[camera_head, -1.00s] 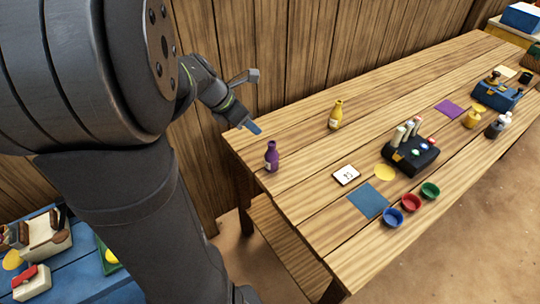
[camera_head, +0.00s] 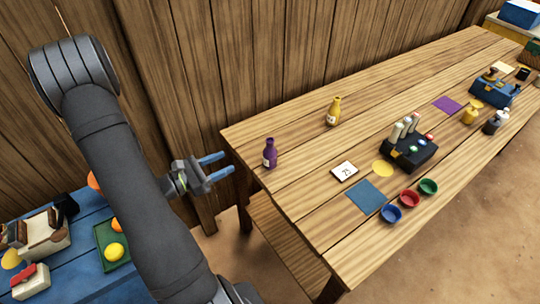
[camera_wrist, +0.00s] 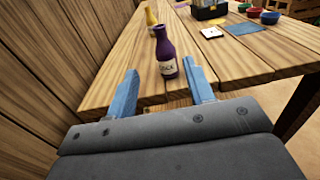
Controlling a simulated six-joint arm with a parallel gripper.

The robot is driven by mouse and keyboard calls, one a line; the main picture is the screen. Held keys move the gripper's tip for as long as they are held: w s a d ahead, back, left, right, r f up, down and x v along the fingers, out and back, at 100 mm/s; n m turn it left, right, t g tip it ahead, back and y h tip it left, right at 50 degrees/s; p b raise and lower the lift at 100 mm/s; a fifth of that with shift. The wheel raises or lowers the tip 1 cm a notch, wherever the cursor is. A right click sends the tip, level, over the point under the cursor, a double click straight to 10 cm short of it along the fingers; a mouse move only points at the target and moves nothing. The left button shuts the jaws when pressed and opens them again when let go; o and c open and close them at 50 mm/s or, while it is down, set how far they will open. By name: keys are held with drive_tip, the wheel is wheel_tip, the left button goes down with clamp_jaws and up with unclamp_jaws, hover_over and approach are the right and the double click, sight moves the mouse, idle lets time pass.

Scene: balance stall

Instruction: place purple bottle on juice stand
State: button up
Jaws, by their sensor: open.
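The purple bottle (camera_head: 270,154) stands upright near the left end of the wooden table (camera_head: 300,120). My gripper (camera_head: 226,163) is open and empty, just off the table's left end, with its blue fingers pointing toward the bottle. In the wrist view the purple bottle (camera_wrist: 166,54) stands ahead, between the lines of the two blue fingertips (camera_wrist: 160,80) and apart from them. A yellow bottle (camera_head: 334,112) stands farther back on the table. I cannot tell which thing is the juice stand; flat yellow (camera_head: 382,168), blue (camera_head: 367,196) and purple (camera_head: 447,105) patches lie on the table.
A white card with a number (camera_head: 344,171) and a black box with cylinders (camera_head: 409,150) stand mid-table. Blue (camera_head: 391,214), red (camera_head: 411,201) and green (camera_head: 428,187) bowls line the front edge. A wooden wall runs behind. The table's left end around the bottle is clear.

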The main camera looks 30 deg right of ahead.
sight(267, 144)
drive_tip(key=d, duration=1.5)
drive_tip(key=shift+s+d+f, duration=0.1)
drive_tip(key=shift+s+d, duration=0.25)
drive_tip(key=shift+d, duration=0.05)
drive_tip(key=shift+d+t, duration=0.3)
drive_tip(key=shift+d, duration=0.35)
drive_tip(key=shift+c, duration=0.2)
clamp_jaws()
